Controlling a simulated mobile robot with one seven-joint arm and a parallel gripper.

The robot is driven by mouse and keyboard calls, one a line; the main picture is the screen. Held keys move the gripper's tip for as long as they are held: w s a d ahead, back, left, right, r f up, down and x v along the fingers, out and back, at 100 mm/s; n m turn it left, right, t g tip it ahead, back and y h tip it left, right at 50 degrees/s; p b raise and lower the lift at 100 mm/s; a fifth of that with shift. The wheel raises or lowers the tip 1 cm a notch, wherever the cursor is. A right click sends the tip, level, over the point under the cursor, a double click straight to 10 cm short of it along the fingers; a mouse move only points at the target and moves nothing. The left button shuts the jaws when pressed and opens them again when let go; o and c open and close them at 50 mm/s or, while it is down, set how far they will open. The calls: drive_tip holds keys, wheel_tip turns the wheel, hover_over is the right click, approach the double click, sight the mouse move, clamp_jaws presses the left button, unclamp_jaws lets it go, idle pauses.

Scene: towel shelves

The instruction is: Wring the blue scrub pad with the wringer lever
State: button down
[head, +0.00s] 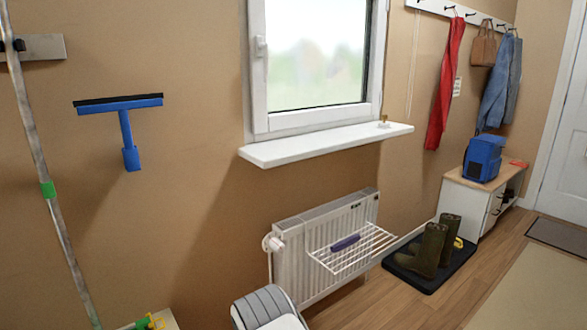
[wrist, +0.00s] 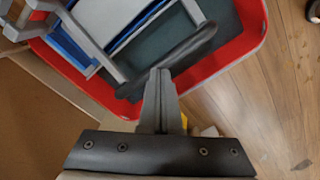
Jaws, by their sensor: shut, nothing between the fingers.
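In the wrist view my gripper (wrist: 160,72) is shut and empty, its fingertips over a red bucket. A dark grey bar (wrist: 190,52), which looks like the wringer lever's handle, lies slanted at the fingertips. I cannot tell whether they touch it. Grey wringer parts (wrist: 98,15) sit in the bucket at the upper left. Blue edges (wrist: 72,50) show between the grey parts. I cannot tell whether they belong to the blue scrub pad. My gripper, the bucket and the wringer do not show in the head view.
The red bucket rim (wrist: 243,58) curves around the wringer, with wooden floor (wrist: 285,120) to its right. In the head view a radiator (head: 330,235) with a wire rack (head: 365,240) stands below the window sill (head: 325,143). A blue squeegee (head: 125,125) hangs on the wall.

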drive_tip(key=shift+f, duration=0.15)
drive_tip(key=shift+f+b, duration=0.4)
drive_tip(key=shift+b, duration=0.1)
drive_tip(key=shift+r, duration=0.1)
idle(0.6)
drive_tip(key=shift+d+f+b, duration=0.1)
drive_tip(key=shift+f+b, duration=0.15)
drive_tip(key=shift+b, duration=0.5)
idle(1.6)
drive_tip(key=shift+f+b, duration=0.15)
drive_tip(key=shift+b, duration=0.8)
idle(2.8)
idle(0.4)
